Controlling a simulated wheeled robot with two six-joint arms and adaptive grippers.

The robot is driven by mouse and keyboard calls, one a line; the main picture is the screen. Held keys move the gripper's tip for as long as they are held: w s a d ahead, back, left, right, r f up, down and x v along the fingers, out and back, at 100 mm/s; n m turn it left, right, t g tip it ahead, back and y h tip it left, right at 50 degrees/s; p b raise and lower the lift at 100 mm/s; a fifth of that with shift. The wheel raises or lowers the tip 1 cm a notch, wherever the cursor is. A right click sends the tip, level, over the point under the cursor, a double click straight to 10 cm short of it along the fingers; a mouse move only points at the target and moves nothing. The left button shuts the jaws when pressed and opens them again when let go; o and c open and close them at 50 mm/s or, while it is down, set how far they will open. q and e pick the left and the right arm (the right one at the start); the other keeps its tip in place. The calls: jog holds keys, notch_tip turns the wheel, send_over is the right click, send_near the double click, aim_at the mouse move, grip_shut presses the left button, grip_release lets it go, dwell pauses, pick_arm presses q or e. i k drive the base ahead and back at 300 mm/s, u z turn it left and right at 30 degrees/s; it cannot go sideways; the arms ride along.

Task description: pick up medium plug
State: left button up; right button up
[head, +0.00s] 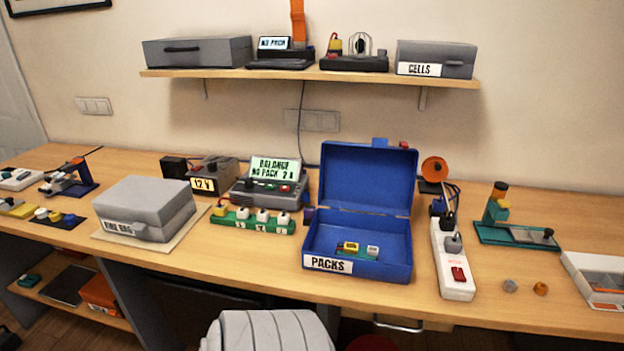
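I cannot tell which piece is the medium plug. A green board (252,227) in front of the balance charger carries several small white and red-yellow plug-like pieces in a row. A grey plug (453,243) sits in the white power strip (449,268) right of the blue case. A small grey piece (510,286) and a small orange piece (541,289) lie loose on the table to its right. Neither of my grippers shows in the head view.
The charger (272,180) and 12 V box (204,174) stand behind the board, the grey bag (145,208) left. A teal stand (515,233) and white tray (598,279) are right. A striped grey chair back (268,331) stands in front.

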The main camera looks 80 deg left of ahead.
aim_at(263, 216)
jog(key=i, duration=0.4)
jog(key=u, duration=0.8)
